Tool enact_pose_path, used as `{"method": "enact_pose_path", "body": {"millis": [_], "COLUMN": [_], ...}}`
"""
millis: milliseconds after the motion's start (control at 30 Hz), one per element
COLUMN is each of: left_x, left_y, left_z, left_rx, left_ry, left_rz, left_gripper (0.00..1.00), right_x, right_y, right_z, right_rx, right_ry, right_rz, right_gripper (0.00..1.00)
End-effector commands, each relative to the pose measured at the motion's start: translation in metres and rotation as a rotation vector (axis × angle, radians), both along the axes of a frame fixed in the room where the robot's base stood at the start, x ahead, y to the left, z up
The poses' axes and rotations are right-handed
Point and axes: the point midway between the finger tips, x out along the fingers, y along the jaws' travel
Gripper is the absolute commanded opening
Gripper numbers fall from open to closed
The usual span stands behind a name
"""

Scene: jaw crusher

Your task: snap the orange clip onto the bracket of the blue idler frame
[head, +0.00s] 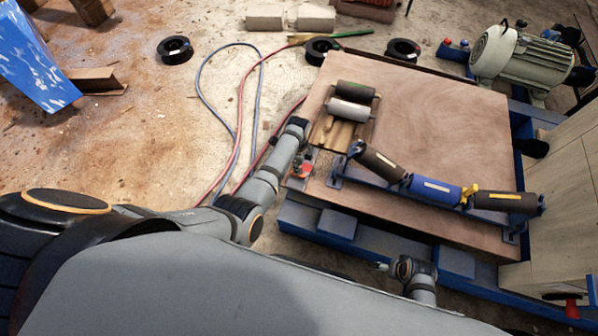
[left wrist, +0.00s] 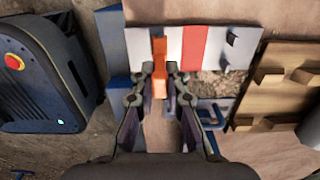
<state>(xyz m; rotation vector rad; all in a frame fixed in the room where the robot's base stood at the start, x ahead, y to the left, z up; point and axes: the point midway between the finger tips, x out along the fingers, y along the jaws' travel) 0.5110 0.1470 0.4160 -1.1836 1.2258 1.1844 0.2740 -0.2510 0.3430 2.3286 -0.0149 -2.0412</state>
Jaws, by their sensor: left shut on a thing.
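The orange clip (left wrist: 160,65) is upright between the fingertips of my left gripper (left wrist: 159,85) in the left wrist view. The gripper is shut on it, over a red-and-white striped plate (left wrist: 193,47). In the head view my left gripper (head: 301,160) is small, at the left edge of the wooden table. The blue idler frame (head: 400,188) lies to its right along the table's front, carrying a blue roller (head: 433,189) between two dark ones. I cannot make out its bracket clearly. My right gripper (head: 383,266) is low in front of the table, too small to read.
A wooden cradle (head: 342,132) with a dark and a grey roller stands just behind the idler frame's left end. A motor (head: 515,60) stands at the back right. Red and blue hoses (head: 238,125) lie on the floor left. The wooden table's (head: 430,110) back right is clear.

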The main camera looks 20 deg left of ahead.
Motion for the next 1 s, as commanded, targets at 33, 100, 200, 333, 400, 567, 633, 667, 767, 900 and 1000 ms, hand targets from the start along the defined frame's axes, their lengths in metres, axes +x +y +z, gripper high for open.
{"method": "enact_pose_path", "body": {"millis": [33,100,200,333,400,567,633,667,767,900,1000], "left_x": [0.000,0.000,0.000,0.000,0.000,0.000,0.000,0.000,0.000,0.000,0.000], "left_y": [0.000,0.000,0.000,0.000,0.000,0.000,0.000,0.000,0.000,0.000,0.000], "left_z": [0.005,0.008,0.012,0.017,0.020,0.026,0.029,0.030,0.034,0.040,0.044], "left_rx": [0.000,0.000,0.000,0.000,0.000,0.000,0.000,0.000,0.000,0.000,0.000], "left_ry": [0.000,0.000,-0.001,-0.001,-0.001,-0.001,-0.001,-0.001,0.000,0.000,0.000], "left_rz": [0.000,0.000,0.000,0.000,0.000,0.000,0.000,0.000,0.000,0.000,0.000], "left_gripper": [0.00,0.00,0.00,0.00,0.00,0.00,0.00,0.00,0.00,0.00,0.00], "right_x": [0.000,0.000,0.000,0.000,0.000,-0.001,-0.001,-0.001,-0.001,0.000,-0.001], "right_y": [0.000,0.000,0.000,0.000,0.000,0.000,0.000,0.000,0.000,0.000,0.000], "right_z": [0.005,0.009,0.013,0.019,0.023,0.030,0.033,0.035,0.039,0.046,0.051], "right_rx": [0.000,0.000,0.000,0.000,0.000,0.000,0.000,0.000,0.000,0.000,0.000], "right_ry": [0.000,0.001,0.001,0.001,0.001,0.001,0.001,0.001,0.001,0.001,0.001], "right_rz": [0.000,0.000,0.000,0.000,0.000,0.000,0.000,0.000,0.000,0.000,0.000], "right_gripper": [0.90,0.90,0.90,0.90,0.90,0.90,0.90,0.90,0.90,0.90,0.90]}}
